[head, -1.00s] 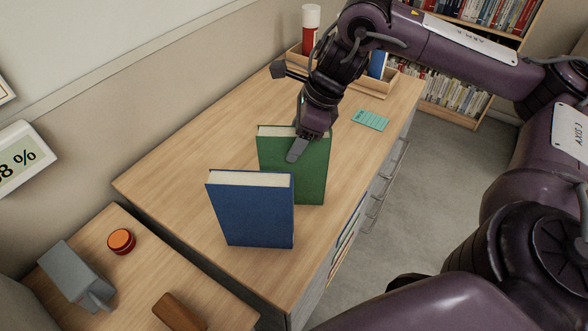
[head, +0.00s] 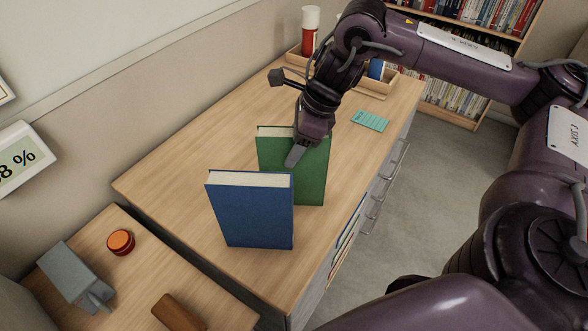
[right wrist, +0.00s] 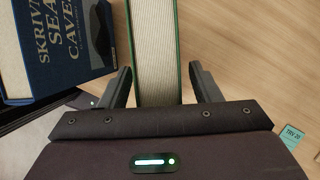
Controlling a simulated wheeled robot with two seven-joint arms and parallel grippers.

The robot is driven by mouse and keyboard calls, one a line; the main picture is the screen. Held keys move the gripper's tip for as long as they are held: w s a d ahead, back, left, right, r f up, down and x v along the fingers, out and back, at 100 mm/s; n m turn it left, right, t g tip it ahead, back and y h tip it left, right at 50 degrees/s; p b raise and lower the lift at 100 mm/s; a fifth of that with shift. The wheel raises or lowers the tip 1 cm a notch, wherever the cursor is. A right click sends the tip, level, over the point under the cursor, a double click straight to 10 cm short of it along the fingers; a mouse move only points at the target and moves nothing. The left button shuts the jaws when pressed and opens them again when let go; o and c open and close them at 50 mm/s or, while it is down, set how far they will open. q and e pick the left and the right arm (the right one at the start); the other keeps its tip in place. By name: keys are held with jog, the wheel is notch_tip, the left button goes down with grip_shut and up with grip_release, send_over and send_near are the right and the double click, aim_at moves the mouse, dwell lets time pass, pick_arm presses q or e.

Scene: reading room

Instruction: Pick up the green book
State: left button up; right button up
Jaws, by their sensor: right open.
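The green book (head: 310,170) stands upright on the wooden cabinet top, partly behind a blue book in the head view. My right gripper (head: 296,153) is at its top edge. In the right wrist view the green book (right wrist: 155,50) shows its pale page edge between the two open fingers (right wrist: 162,85), with a visible gap on the right side and a smaller one on the left. My left gripper is not in view.
The blue book (head: 250,210) stands upright just in front of the green one. A teal card (head: 370,120) lies farther back. A wooden tray (head: 375,85) and a red bottle (head: 310,32) are at the back. A lower table at left holds an orange tin (head: 121,242).

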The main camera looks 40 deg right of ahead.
grip_shut()
dwell(0.3)
jog(key=shift+r, duration=0.1)
dwell(1.0)
